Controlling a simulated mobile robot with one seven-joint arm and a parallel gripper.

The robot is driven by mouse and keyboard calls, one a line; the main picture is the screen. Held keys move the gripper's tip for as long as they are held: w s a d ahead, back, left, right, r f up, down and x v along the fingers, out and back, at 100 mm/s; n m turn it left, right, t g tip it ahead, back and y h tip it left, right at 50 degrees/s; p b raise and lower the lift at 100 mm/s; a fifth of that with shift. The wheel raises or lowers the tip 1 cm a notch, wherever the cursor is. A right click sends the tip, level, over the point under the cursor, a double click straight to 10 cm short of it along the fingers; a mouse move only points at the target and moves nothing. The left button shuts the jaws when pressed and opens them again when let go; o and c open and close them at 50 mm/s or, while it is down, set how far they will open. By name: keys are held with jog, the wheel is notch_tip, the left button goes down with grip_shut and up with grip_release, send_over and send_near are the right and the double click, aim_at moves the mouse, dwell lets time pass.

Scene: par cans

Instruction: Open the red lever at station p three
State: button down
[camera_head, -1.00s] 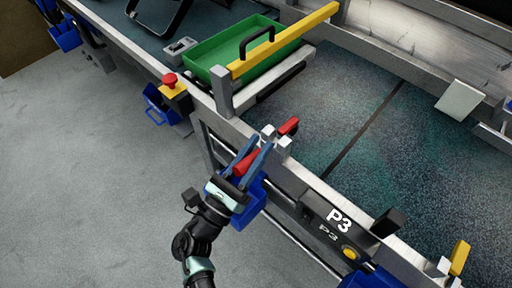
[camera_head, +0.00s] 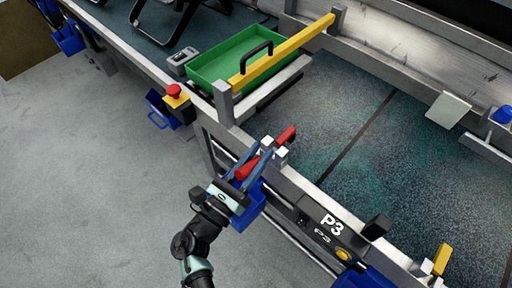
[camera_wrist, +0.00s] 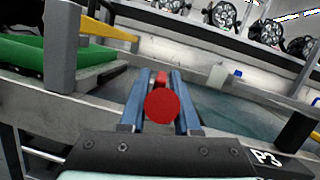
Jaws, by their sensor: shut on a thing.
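The red lever (camera_head: 285,137) sits at the edge of the station marked P3 (camera_head: 331,226), beside a light grey bracket (camera_head: 281,155). My gripper (camera_head: 260,154) is at the lever, its two blue fingers on either side of it. In the wrist view the lever's round red end (camera_wrist: 162,106) faces the camera between the fingers (camera_wrist: 160,92), with more red showing behind it. The gripper is shut on the lever. The fingers hide part of the lever's middle and its pivot.
A red button on a yellow box (camera_head: 175,95) is on the left edge. A blue bin (camera_head: 249,206) hangs below my gripper. The dark belt (camera_head: 400,150) beyond is mostly clear.

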jog(key=p, duration=0.3)
jog(key=r+g+y+p, duration=0.1)
jog(key=p, duration=0.2)
jog(key=d+r+g+y+p, duration=0.1)
jog(key=p, duration=0.2)
jog(key=shift+w+r, duration=0.25)
jog(key=shift+w, duration=0.1)
jog(key=g+y+p, duration=0.1)
jog(key=p, duration=0.3)
jog(key=w+d+r+g+y+p, duration=0.1)
jog(key=g+p, duration=0.1)
jog(key=p, duration=0.3)
jog(key=shift+m, duration=0.3)
jog(key=w+d+g+y+p, duration=0.1)
jog(key=p, duration=0.4)
jog(key=shift+g+y, duration=0.4)
jog(key=p, duration=0.1)
jog(key=g+y+p, duration=0.1)
jog(key=p, duration=0.1)
jog(key=shift+w+d+f, duration=0.2)
jog(key=shift+w+f, duration=0.05)
jog(key=shift+f, duration=0.05)
jog(key=shift+p, duration=0.3)
jog(key=c, duration=0.6)
grip_release()
jog(key=shift+w, duration=0.1)
